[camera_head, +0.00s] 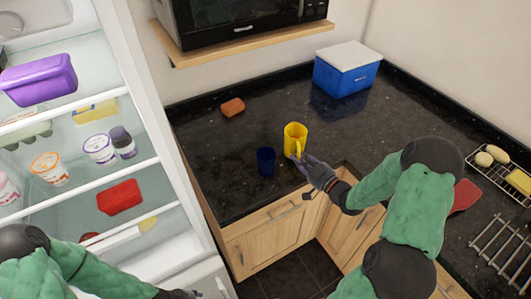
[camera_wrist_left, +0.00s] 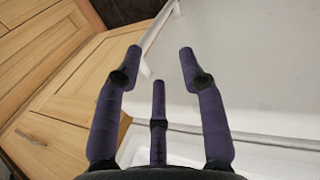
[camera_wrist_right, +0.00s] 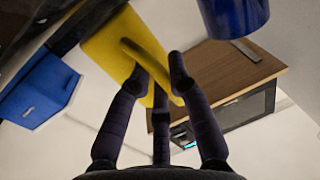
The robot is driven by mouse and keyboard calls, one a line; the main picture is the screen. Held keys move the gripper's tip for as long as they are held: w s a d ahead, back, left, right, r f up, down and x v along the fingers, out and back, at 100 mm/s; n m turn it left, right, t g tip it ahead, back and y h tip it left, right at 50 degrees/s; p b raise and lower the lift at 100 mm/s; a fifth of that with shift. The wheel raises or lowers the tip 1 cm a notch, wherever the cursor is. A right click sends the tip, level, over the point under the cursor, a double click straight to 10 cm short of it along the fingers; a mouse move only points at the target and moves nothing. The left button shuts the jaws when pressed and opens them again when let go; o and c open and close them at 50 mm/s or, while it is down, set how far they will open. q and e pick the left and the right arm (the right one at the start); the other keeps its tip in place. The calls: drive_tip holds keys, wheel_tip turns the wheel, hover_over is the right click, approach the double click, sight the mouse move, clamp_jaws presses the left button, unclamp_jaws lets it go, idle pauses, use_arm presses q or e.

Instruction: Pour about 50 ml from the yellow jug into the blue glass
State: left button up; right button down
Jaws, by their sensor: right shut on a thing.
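The yellow jug (camera_head: 295,136) is on or just above the dark counter, upright or nearly so; I cannot tell whether it touches the stone. My right gripper (camera_head: 304,160) is shut on its handle; the handle also shows between the fingers in the right wrist view (camera_wrist_right: 150,68). The dark blue glass (camera_head: 265,161) stands upright on the counter just left of and nearer than the jug, apart from it. It shows at the top of the right wrist view (camera_wrist_right: 235,15). My left gripper (camera_wrist_left: 172,65) is open and empty beside the fridge, low in the head view. The liquid level in either vessel is not visible.
A blue box with a white lid (camera_head: 346,70) stands at the back corner, and an orange-brown block (camera_head: 232,107) lies at the back left. A microwave (camera_head: 245,20) hangs above on a wooden shelf. The open fridge (camera_head: 165,190) borders the left; a wire rack (camera_head: 500,175) is at right.

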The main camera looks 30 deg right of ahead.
drive_tip(key=shift+a+n, duration=0.1)
drive_tip(key=shift+n, duration=0.2)
drive_tip(key=shift+s+a+f+n+b, duration=0.15)
drive_tip(key=shift+a+n+b, duration=0.2)
drive_tip(key=shift+n+b, duration=0.35)
drive_tip(key=shift+s+a+f+n+b, duration=0.15)
drive_tip(key=shift+a+n+b, duration=0.25)
drive_tip(key=shift+n, duration=0.6)
drive_tip(key=shift+w+a+r+n, duration=0.1)
drive_tip(key=shift+a+r+n, duration=0.1)
drive_tip(key=shift+n, duration=0.4)
drive_tip(key=shift+a+r+n, duration=0.15)
drive_tip(key=shift+r+n, duration=0.05)
drive_tip(key=shift+n, duration=0.1)
drive_tip(key=shift+a+r+n+p, duration=0.3)
drive_tip(key=shift+r+n+p, duration=0.4)
drive_tip(key=shift+r, duration=0.25)
drive_tip(key=shift+r+n, duration=0.1)
drive_tip(key=shift+n, duration=0.4)
drive_tip(key=shift+d+r+n+g+h, duration=0.3)
drive_tip(key=shift+r+n, duration=0.2)
drive_tip(key=shift+n, duration=0.7)
drive_tip(key=shift+d+r+n+p, duration=0.15)
drive_tip(key=shift+r+n+p, duration=0.25)
drive_tip(key=shift+n, duration=0.3)
drive_tip(key=shift+f+n, duration=0.35)
drive_tip(key=shift+n, duration=0.25)
